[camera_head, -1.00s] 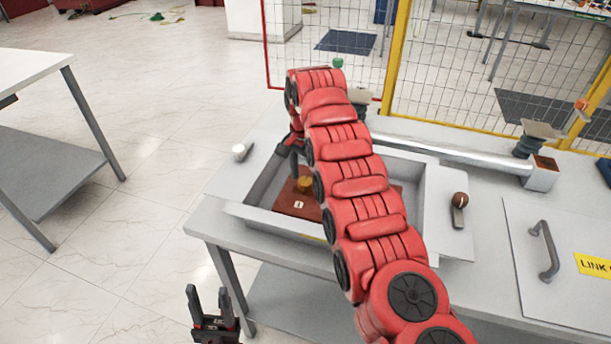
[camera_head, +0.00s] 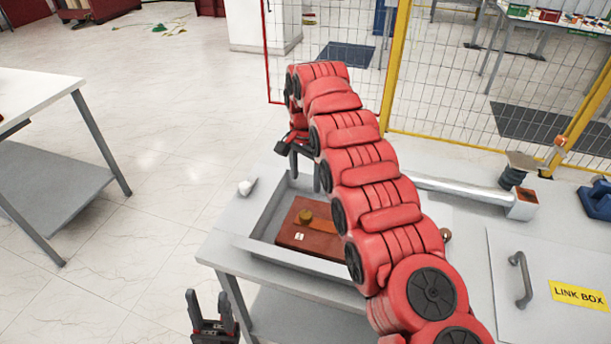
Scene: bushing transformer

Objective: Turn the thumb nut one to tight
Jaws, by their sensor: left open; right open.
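A brass thumb nut (camera_head: 305,216) sits on a brown block (camera_head: 312,246) inside a shallow grey tray (camera_head: 262,224). A small white label marked 1 is on the block's front. My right gripper (camera_head: 304,172) is open, above and behind the nut, with its fingers pointing down. It looks empty and apart from the nut. My red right arm hides part of the gripper and the right side of the tray. My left gripper (camera_head: 213,322) is open and empty at the bottom edge, in front of the bench and low.
On the right of the grey bench are a link box lid (camera_head: 545,295) with a handle (camera_head: 520,279) and a silver tube (camera_head: 460,189). A small white object (camera_head: 246,187) lies at the tray's left. A mesh fence (camera_head: 470,80) stands behind.

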